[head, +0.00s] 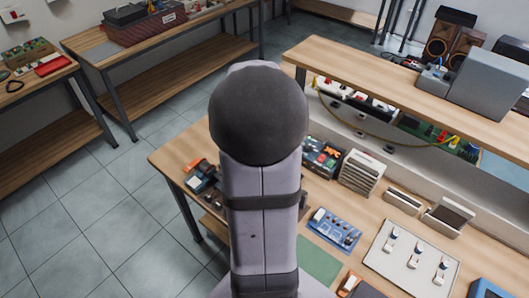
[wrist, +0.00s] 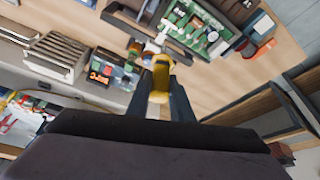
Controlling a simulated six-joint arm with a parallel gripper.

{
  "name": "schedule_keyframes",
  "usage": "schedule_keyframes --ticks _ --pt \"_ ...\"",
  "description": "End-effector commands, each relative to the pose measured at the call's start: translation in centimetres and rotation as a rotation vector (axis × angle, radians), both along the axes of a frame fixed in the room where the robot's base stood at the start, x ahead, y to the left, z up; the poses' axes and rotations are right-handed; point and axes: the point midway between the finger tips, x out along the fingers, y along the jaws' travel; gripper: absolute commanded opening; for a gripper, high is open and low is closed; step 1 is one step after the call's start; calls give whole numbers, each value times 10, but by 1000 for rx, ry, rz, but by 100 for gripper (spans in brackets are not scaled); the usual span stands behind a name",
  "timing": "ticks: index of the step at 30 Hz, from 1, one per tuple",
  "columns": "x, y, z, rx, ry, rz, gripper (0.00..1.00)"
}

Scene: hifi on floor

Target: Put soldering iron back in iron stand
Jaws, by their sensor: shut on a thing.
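My gripper (wrist: 162,88) shows in the wrist view, its two dark fingers shut on a yellow-handled tool, which looks like the soldering iron (wrist: 161,72). The iron points away from the camera, above the bench, and its far end is hard to make out against small pale and amber things (wrist: 148,47) beyond it. I cannot tell whether it touches them. I cannot pick out the iron stand with certainty in either view. In the head view my own arm covers the middle of the picture and hides the gripper and the iron.
The workbench (head: 315,217) carries a blue board (head: 335,230), a slotted rack (head: 361,173), a component box (head: 322,157) and a pale tray (head: 411,262). A raised shelf (head: 380,85) runs along its back. In the wrist view a green board (wrist: 200,30) lies beyond the iron.

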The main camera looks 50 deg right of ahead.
Motion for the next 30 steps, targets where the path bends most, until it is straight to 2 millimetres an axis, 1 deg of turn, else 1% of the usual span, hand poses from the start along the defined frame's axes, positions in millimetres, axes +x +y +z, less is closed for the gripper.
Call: schedule_keyframes --ticks 1,4,8,12,18,21,24,27,30 --pt "6 -12 2 1 1 -4 2" --pt "18 -38 3 2 4 -7 2" --pt "34 -77 0 3 4 -9 2" --pt "47 -118 -8 3 5 -9 2" --pt "58 -168 -26 3 4 -5 2" --pt "60 -187 -34 4 2 -4 2" --pt "61 -200 -42 2 0 -1 2" --pt "61 -210 -47 2 -2 0 2" --pt "61 -215 -50 1 -3 1 2"
